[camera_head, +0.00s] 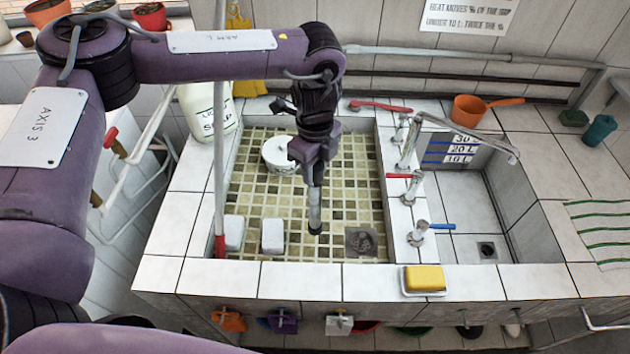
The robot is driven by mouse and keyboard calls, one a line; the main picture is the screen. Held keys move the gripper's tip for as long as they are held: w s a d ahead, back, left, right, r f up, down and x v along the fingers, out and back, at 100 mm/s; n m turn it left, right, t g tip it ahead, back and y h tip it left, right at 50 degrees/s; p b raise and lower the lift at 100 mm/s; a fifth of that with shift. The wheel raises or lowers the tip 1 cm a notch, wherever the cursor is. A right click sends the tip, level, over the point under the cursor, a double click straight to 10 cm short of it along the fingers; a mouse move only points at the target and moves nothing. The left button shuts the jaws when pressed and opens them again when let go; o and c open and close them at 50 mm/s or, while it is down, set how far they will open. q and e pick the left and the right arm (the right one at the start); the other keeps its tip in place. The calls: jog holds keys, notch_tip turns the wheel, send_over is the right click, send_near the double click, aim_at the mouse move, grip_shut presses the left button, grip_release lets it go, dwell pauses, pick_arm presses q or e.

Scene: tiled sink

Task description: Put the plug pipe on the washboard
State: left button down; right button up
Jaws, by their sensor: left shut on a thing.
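My left gripper (314,180) hangs over the left, mosaic-tiled basin, pointing down. It is shut on the plug pipe (315,212), a grey upright tube with a dark lower end. The pipe's dark end appears just above or at the basin floor; I cannot tell if it touches. A white panel with green stripes (601,232) lies at the far right on the tiled counter; it may be the washboard, but I cannot be sure. My right gripper is not in view.
A square drain (361,242), white blocks (272,236) and a round white tub (281,155) are in the left basin. Taps (409,145) stand on the divider before the right basin (465,200). A yellow sponge (425,279) sits on the front rim; an orange pan (469,109) stands behind.

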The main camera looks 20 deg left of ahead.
aim_at(315, 185)
pick_arm(q)
jog(key=shift+f, duration=0.7)
notch_tip(315, 185, down, 3)
jog(key=shift+f+p, duration=0.15)
jog(key=shift+p, duration=0.55)
jog(key=shift+f, duration=0.5)
jog(key=shift+f, duration=0.1)
jog(key=c, duration=1)
grip_release()
jog(key=shift+o, duration=0.2)
